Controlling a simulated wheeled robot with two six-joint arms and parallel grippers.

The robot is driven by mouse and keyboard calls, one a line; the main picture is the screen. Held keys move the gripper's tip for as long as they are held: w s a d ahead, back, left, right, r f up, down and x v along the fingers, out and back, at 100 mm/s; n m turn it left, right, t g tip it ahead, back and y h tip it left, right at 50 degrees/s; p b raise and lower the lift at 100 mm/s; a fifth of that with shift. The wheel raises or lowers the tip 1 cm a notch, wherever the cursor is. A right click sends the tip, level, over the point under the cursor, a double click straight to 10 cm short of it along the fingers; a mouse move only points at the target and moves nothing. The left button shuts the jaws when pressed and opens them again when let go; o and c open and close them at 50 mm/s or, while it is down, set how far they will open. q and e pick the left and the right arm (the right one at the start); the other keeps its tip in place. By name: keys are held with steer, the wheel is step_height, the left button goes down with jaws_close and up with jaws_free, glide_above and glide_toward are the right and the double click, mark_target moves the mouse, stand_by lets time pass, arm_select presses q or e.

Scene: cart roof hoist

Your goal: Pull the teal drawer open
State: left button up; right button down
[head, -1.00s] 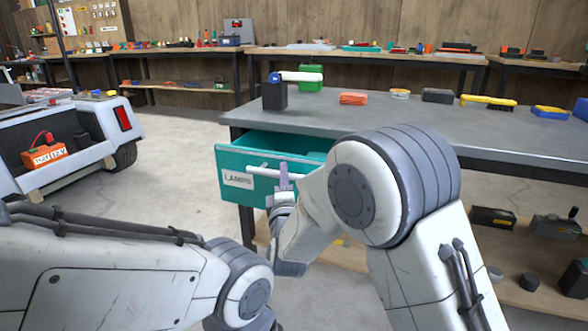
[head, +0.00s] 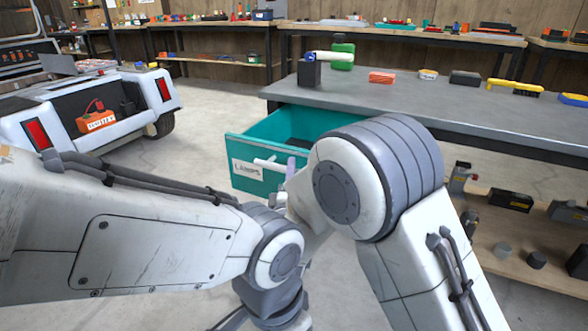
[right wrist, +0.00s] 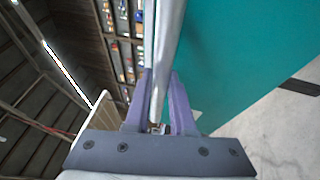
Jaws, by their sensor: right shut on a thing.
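The teal drawer (head: 246,153) stands partly open under the left end of the grey workbench (head: 400,108). Its front carries a white LAMPS label (head: 247,169) and a pale bar handle (head: 264,163). My right gripper (head: 291,165) is at the handle, with its lower part hidden behind my arm. In the right wrist view, its purple fingers (right wrist: 158,105) are shut on the handle bar (right wrist: 168,50), beside the teal front (right wrist: 230,70). My left arm crosses the lower left of the head view; its gripper does not show.
A white cart (head: 60,115) with an orange battery (head: 96,121) stands at the left. A dark block (head: 309,73) and several small items sit on the bench top. A lower wooden shelf (head: 545,265) holds more. Concrete floor (head: 205,130) is clear between cart and bench.

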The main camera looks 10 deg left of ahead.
steer(key=shift+f, duration=0.1)
steer(key=c, duration=0.8)
jaws_free()
steer(key=shift+o, duration=0.2)
